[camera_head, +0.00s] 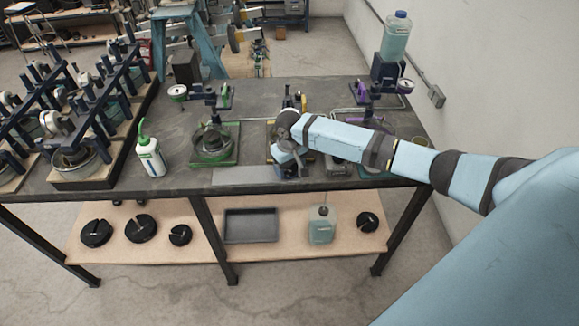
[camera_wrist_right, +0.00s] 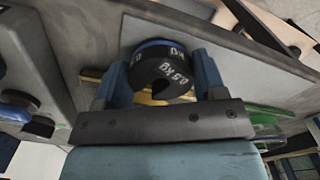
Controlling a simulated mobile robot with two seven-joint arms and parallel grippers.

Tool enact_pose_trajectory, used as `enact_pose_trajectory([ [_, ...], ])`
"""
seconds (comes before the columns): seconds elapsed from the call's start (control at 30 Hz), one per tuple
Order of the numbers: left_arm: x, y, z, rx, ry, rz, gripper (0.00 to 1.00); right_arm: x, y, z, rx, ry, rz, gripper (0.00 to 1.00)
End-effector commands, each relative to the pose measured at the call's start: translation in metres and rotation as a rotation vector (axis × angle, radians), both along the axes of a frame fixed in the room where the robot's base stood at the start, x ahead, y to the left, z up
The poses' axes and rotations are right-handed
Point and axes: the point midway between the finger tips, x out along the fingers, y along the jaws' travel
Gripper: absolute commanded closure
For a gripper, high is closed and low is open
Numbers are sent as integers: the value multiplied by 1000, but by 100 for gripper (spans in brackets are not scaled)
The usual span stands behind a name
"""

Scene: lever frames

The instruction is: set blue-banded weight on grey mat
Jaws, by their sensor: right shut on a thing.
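The blue-banded weight (camera_wrist_right: 160,72) is a black slotted disc marked 0.5 KG, with a blue band along its upper edge in the right wrist view. My right gripper (camera_wrist_right: 163,88) is shut on it, one blue finger at each side. In the head view my right gripper (camera_head: 288,170) is low over the table's front half, and the weight cannot be made out there. The grey mat (camera_head: 240,175) lies flat at the table's front edge, just left of the gripper. The gap between weight and surface cannot be judged. My left gripper is not in view.
A green-based device (camera_head: 213,145) stands behind the mat, and a white bottle (camera_head: 150,152) stands to its left. A rack (camera_head: 85,110) fills the left end. The lower shelf (camera_head: 190,215) holds black slotted weights, a grey tray (camera_head: 251,225) and a jug (camera_head: 322,226).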

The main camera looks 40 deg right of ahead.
Motion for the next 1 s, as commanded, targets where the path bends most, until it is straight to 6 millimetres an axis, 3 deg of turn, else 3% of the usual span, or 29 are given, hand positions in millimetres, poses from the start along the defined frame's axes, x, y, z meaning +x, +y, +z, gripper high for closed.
enact_pose_trajectory([
  [0.4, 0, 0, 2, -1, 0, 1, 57, 1, 0, -7, -1, -2, 0, 77],
  [0.43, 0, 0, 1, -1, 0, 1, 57, 0, -1, -8, -1, -1, 0, 29],
  [0.5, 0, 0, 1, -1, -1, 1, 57, 0, -1, -8, -1, -1, 0, 13],
  [0.53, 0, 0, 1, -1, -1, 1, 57, 0, -1, -8, -1, -1, 0, 10],
  [0.83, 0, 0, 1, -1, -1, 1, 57, 0, -1, -5, -1, -2, 1, 10],
  [1.0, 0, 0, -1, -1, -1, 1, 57, 1, 0, 16, 1, -5, 1, 10],
])
